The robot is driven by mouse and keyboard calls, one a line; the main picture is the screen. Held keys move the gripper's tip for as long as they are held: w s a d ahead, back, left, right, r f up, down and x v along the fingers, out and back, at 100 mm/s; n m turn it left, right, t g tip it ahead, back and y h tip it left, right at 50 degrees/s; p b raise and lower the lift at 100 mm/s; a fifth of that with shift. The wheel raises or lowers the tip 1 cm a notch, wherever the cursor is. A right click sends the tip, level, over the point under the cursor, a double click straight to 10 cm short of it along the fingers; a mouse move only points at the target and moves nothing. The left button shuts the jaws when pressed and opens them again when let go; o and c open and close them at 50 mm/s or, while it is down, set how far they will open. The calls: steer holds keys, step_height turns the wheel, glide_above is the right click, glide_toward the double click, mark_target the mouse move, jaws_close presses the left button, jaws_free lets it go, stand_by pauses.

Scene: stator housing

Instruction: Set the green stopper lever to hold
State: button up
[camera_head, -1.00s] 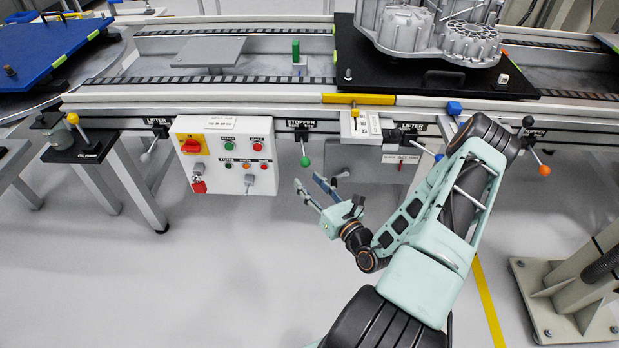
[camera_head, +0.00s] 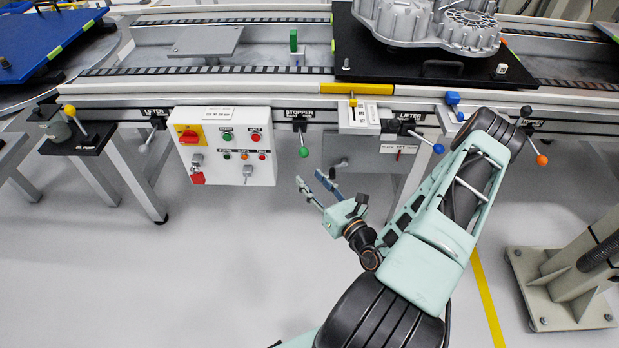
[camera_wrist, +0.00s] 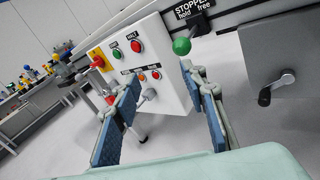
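The green stopper lever (camera_head: 303,151) hangs from the conveyor's front rail under the STOPPER label, its green ball at the lower end. In the wrist view its green ball (camera_wrist: 181,46) is ahead, near the right finger, with the "hold" and "free" marks above it; the lever stands nearer the left of the two words, but its exact setting is hard to tell. My gripper (camera_head: 317,184) is open and empty, below and slightly right of the ball in the head view, apart from it. In the wrist view my gripper's two blue-padded fingers (camera_wrist: 165,112) are wide apart.
A white control box (camera_head: 224,147) with buttons and switches stands left of the lever. A grey panel with a black handle (camera_wrist: 277,88) is at the right. Blue-ball (camera_head: 438,148) and orange-ball (camera_head: 541,159) levers hang further right. The floor below is clear.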

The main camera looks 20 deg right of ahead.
steer(key=s+d, duration=0.1)
steer(key=s, duration=0.9)
steer(key=shift+s+d, duration=0.2)
steer(key=shift+d, duration=0.05)
steer(key=shift+c, duration=0.2)
